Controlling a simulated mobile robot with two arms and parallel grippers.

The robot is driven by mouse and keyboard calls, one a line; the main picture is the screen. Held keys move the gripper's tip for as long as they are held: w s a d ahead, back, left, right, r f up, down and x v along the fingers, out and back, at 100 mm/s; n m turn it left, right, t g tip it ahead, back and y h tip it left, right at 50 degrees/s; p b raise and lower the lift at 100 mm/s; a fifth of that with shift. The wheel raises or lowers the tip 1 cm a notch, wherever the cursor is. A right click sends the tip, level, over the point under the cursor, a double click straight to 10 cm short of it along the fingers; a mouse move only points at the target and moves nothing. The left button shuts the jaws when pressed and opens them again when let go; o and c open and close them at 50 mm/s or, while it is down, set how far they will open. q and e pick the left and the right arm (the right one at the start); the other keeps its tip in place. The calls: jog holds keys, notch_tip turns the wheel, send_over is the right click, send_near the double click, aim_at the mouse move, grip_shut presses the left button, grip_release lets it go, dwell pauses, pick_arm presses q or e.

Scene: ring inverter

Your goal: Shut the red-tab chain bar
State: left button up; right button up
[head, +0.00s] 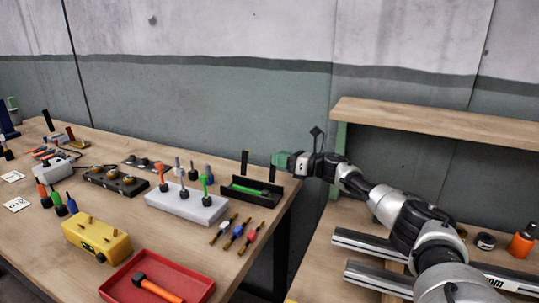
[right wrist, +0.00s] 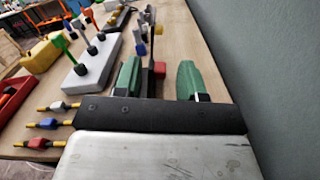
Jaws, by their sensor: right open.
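My right gripper (head: 281,160) is at the right end of the left table, above the corner by the black tray (head: 268,199). In the right wrist view the gripper (right wrist: 158,66) has its two green fingers apart. A thin dark upright bar with a red tab (right wrist: 159,70) shows in the gap between the fingers. I cannot tell whether either finger touches it. A yellow tab (right wrist: 158,30) shows farther back. In the head view two dark upright bars stand at the tray, one (head: 244,162) to the left and one beside my gripper. My left gripper is not in view.
A white block (head: 187,207) with coloured-handled tools stands left of the tray. Several small coloured-banded pieces (head: 236,233) lie in front. A red tray (head: 195,284) with a hammer and a yellow block (head: 97,240) are nearer. A grey wall (head: 200,95) runs behind.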

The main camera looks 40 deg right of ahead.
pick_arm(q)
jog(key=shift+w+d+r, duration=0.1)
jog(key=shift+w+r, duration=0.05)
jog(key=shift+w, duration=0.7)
pick_arm(e)
jog(key=x, duration=0.3)
jog(key=shift+w+a, duration=0.15)
jog(key=shift+w, duration=0.2)
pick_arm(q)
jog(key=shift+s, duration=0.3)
pick_arm(e)
jog(key=shift+s+r, duration=0.1)
grip_shut()
